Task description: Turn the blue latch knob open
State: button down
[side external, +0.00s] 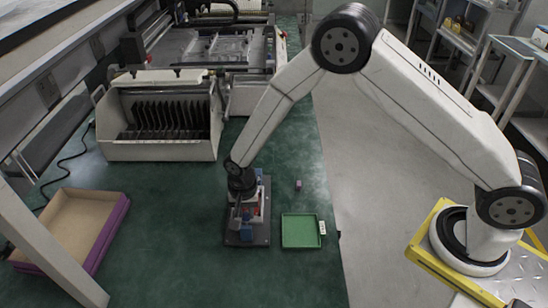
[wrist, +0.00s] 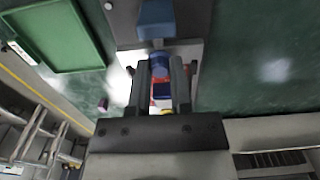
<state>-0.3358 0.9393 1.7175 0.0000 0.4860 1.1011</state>
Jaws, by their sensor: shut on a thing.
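The blue latch knob (wrist: 162,70) sits between the two fingers of my gripper (wrist: 163,75) in the wrist view, and the gripper is shut on it. The knob belongs to a small fixture on a dark base plate (side external: 247,238) on the green table. In the side view my gripper (side external: 238,212) points down at this fixture and partly hides it. A blue block-shaped part (wrist: 156,20) of the fixture stands beyond the fingertips in the wrist view. Red and white parts show between the fingers. The knob's turn angle cannot be told.
A green tray (side external: 301,215) lies just right of the fixture, with a small purple object (side external: 298,185) behind it. A cardboard-coloured box with purple sides (side external: 113,232) is at the left. A white rack machine (side external: 160,151) stands at the back left. Green table in front of the rack is clear.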

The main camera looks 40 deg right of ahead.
jog(key=shift+n, duration=0.3)
jog(key=n, duration=0.3)
jog(key=shift+n, duration=0.3)
jog(key=n, duration=0.4)
jog(key=shift+n, duration=0.3)
jog(key=n, duration=0.4)
jog(key=shift+w+n, duration=0.1)
jog(key=shift+n, duration=2.1)
jog(key=c, duration=0.5)
grip_release()
jog(key=shift+c, duration=0.2)
